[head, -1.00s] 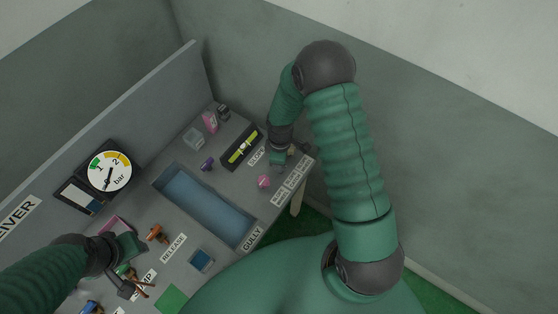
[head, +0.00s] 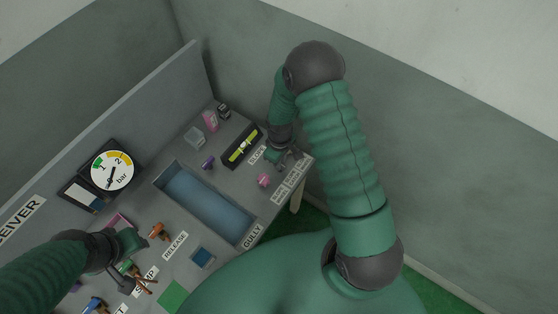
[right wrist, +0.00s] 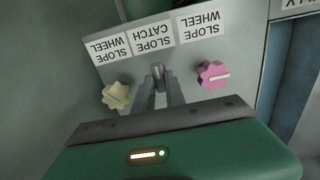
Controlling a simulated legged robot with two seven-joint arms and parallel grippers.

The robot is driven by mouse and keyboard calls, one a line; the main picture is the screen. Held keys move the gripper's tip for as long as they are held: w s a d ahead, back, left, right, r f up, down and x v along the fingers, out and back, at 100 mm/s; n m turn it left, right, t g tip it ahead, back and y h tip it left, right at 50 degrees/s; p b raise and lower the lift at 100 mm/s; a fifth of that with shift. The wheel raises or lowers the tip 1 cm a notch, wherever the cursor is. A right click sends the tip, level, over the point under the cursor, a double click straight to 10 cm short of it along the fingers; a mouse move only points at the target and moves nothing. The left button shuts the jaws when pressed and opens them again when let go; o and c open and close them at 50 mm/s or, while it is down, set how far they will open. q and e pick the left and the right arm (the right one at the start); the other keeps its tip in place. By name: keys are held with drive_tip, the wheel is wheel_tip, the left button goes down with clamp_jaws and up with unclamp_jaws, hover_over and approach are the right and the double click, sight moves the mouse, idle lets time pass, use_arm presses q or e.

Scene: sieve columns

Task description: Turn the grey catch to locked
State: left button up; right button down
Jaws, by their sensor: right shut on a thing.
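The grey catch (right wrist: 158,73) stands on the panel below the upside-down label SLOPE CATCH in the right wrist view. My right gripper (right wrist: 160,88) is shut on it, with the fingers on either side. No locked mark can be made out. In the head view my right gripper (head: 295,158) is at the table's right corner, and I cannot make out the catch there. My left gripper (head: 120,276) is low over the left part of the table; its jaws are too unclear to read.
A pink wheel (right wrist: 213,75) and a cream wheel (right wrist: 116,95) flank the catch closely. A yellow-green level (head: 243,147) lies beyond my right gripper. A blue basin (head: 207,201) is in the table's middle. A gauge (head: 112,171) is on the back panel.

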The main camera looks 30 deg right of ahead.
drive_tip(key=shift+s+d, duration=0.1)
drive_tip(key=shift+s, duration=0.1)
drive_tip(key=c, duration=1.5)
unclamp_jaws()
drive_tip(key=shift+c, duration=0.2)
drive_tip(key=shift+o, duration=0.8)
drive_tip(key=shift+w+r, duration=0.1)
drive_tip(key=shift+r, duration=0.1)
wheel_tip(320, 180, up, 16)
drive_tip(key=p, duration=0.1)
drive_tip(key=shift+p, duration=0.4)
drive_tip(key=shift+d+r, duration=0.1)
